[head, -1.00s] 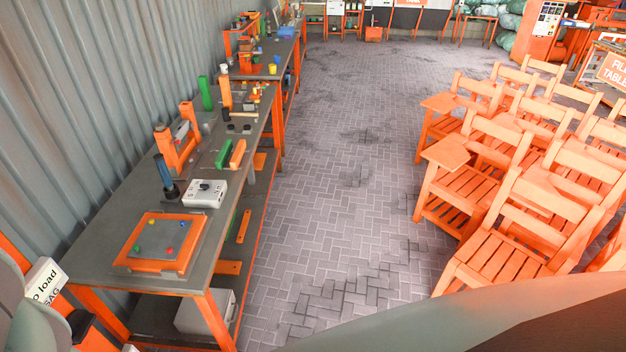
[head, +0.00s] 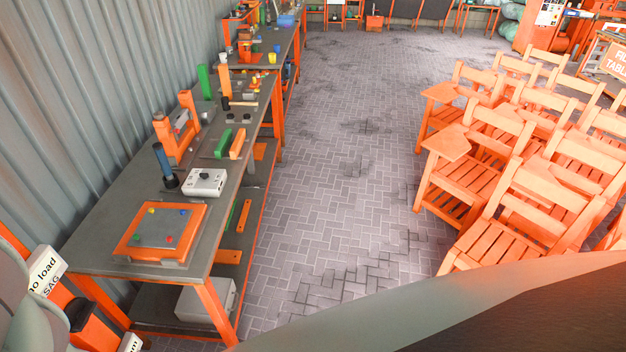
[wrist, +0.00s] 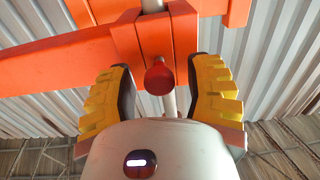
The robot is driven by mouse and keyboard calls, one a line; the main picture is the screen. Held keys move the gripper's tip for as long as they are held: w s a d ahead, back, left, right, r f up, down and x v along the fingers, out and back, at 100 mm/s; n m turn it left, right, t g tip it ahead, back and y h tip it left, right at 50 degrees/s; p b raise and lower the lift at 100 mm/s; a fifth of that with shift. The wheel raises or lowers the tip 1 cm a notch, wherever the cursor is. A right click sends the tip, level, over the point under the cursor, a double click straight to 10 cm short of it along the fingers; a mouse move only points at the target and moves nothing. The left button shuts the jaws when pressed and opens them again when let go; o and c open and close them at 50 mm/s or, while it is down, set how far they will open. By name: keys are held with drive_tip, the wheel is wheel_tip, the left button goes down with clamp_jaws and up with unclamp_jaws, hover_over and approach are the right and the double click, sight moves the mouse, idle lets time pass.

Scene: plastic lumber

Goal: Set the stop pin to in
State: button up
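In the wrist view, a round red knob (wrist: 159,76), which looks like the stop pin, stands out from an orange block (wrist: 158,32). A pale rod runs behind it. My gripper (wrist: 160,92) has its two yellow ribbed fingers spread, one on each side of the knob, with a gap on both sides. It holds nothing. How far the knob is pushed in cannot be told from this angle. Neither my gripper nor the knob can be made out in the head view.
In the head view, a long grey workbench (head: 120,210) along the wall carries an orange-framed board (head: 160,230), a white box (head: 205,182) and an orange stand (head: 178,128). Wooden chairs (head: 510,210) fill the right. The paved floor (head: 345,180) between is clear.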

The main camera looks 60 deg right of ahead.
drive_tip(key=shift+s+d, duration=0.1)
drive_tip(key=shift+s, duration=0.05)
drive_tip(key=shift+s+d+f, duration=0.1)
drive_tip(key=shift+s, duration=0.1)
drive_tip(key=v, duration=1.1)
drive_tip(key=shift+s+d, duration=0.15)
